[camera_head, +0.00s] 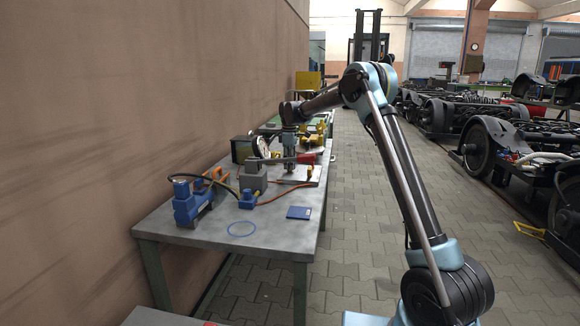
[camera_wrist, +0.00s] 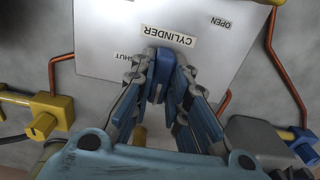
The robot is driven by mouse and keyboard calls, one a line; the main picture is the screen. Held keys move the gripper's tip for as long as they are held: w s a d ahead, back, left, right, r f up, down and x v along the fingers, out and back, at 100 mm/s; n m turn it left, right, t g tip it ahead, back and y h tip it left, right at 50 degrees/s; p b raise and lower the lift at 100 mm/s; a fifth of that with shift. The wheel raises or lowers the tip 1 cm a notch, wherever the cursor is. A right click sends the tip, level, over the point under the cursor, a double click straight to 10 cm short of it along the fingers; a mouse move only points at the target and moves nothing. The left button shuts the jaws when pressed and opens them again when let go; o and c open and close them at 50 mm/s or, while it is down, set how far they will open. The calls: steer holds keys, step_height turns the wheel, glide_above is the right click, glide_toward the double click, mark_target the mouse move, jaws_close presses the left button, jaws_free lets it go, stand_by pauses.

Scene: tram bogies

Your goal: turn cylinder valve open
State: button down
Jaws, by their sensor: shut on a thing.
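A white panel (camera_wrist: 100,25) with the labels CYLINDER, OPEN and SHUT lies on the table. In the wrist view the text is upside down, with OPEN at the upper right and part of SHUT at the left. A blue valve handle (camera_wrist: 161,72) stands at the CYLINDER label, roughly upright in the picture. My gripper (camera_wrist: 163,66) is shut on it, one finger on each side; the fingers hide part of the handle and its base. In the head view my gripper (camera_head: 290,167) points down over the panel (camera_head: 312,176), and the handle cannot be made out.
The grey table (camera_head: 185,238) carries a blue pump-like unit (camera_head: 192,200), a grey block (camera_head: 253,178), a gauge (camera_head: 258,148), a blue booklet (camera_head: 299,212) and a blue ring (camera_head: 241,229). Copper pipes and a yellow fitting (camera_wrist: 48,118) flank the panel. Wall left, paved aisle right.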

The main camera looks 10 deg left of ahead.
steer(key=shift+w+d, duration=0.1)
steer(key=shift+w, duration=0.1)
steer(key=c, duration=1.6)
jaws_free()
steer(key=shift+s, duration=0.1)
steer(key=shift+o, duration=0.2)
steer(key=shift+r, duration=0.1)
step_height(320, 180, up, 12)
steer(key=shift+d, duration=0.1)
